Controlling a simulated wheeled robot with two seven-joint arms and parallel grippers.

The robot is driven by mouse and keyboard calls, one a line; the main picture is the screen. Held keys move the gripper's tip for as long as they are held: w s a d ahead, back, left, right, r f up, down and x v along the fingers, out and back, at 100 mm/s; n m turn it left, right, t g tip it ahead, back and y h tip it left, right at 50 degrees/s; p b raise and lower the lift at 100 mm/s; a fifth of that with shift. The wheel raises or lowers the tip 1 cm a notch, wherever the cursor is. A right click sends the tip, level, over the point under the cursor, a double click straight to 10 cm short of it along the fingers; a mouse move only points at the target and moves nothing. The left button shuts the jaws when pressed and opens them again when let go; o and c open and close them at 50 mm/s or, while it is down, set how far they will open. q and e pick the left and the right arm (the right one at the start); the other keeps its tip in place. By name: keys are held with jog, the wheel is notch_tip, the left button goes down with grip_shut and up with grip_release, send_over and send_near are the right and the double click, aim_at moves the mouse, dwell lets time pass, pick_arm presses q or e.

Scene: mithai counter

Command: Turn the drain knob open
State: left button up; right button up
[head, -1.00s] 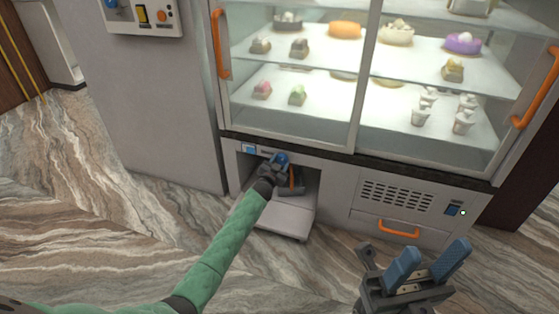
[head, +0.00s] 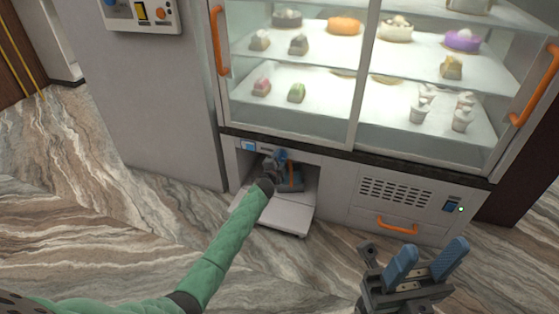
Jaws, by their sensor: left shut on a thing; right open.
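My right gripper (head: 427,262) is open and empty, above the floor in front of the case.
A lowered flap (head: 284,216) lies in front of the compartment. The glass case (head: 300,125) stands above. The marble floor is clear.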

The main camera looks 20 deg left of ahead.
pick_arm(q)
jog(key=shift+d+m, duration=0.1)
jog(key=shift+m, duration=0.5)
jog(key=o, duration=1)
